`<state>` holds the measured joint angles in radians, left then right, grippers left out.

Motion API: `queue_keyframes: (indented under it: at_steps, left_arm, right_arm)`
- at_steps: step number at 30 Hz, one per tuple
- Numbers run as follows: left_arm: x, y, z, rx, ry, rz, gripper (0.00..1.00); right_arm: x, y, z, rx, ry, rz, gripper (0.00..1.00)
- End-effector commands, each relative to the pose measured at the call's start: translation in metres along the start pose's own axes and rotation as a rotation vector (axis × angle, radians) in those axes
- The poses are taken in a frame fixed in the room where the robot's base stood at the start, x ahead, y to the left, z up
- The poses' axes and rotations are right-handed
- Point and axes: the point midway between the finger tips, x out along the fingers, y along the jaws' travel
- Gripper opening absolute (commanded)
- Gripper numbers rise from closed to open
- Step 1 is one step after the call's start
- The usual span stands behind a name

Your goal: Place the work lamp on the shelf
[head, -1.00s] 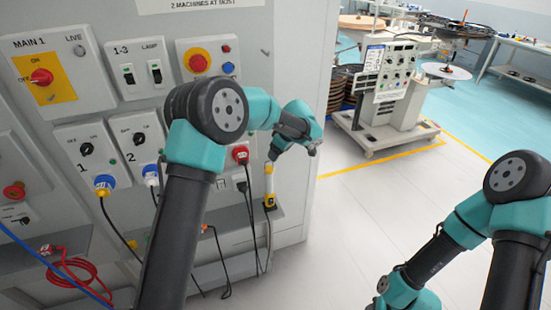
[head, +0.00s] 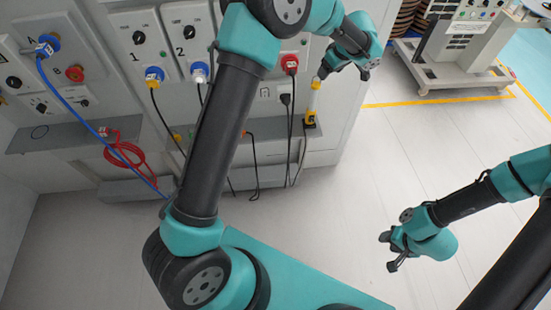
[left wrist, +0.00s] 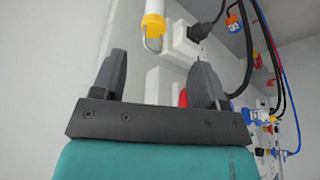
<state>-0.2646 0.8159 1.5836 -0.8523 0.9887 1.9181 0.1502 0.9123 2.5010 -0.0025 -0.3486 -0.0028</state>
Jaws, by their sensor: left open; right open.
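The work lamp, a slim white tube with yellow ends (head: 314,98), is upright at the right end of the grey shelf (head: 270,136) along the panel wall. I cannot tell whether its lower end rests on the shelf. My left gripper (head: 343,73) is open and empty, close to the lamp's upper end. In the left wrist view the lamp's yellow end with a metal hook (left wrist: 153,25) is beyond the open jaws (left wrist: 158,62), not between them. My right gripper (head: 388,252) is open and empty over the floor at the right.
The panel wall has switches and plugs, including a red plug (head: 290,64) beside the lamp. Black cables hang near it. A grey machine (head: 455,50) stands at the back right. The floor between is clear.

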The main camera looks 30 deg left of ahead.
Motion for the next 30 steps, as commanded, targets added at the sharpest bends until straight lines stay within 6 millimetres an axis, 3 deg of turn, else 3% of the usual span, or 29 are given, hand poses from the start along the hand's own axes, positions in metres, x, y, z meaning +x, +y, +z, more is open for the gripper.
queue_keyframes:
  at_steps: [5,9,15,22,30]
  left_arm:
    - [0.061,-0.032,0.034,0.190,-0.161,0.007,0.67]
    - [0.113,-0.073,0.072,0.367,-0.323,0.063,0.67]
    - [0.169,-0.140,0.122,0.553,-0.497,0.198,0.67]
    - [0.207,-0.223,0.166,0.691,-0.571,0.372,0.67]
    - [0.224,-0.317,0.195,0.816,-0.500,0.496,0.67]
  right_arm:
    - [0.000,0.000,0.000,0.000,0.000,0.000,0.43]
    - [0.000,0.000,0.000,0.000,0.000,0.000,0.43]
    - [0.000,0.000,0.000,0.000,0.000,0.000,0.43]
    - [0.000,0.000,0.000,0.000,0.000,0.000,0.43]
    - [0.000,0.000,0.000,0.000,0.000,0.000,0.43]
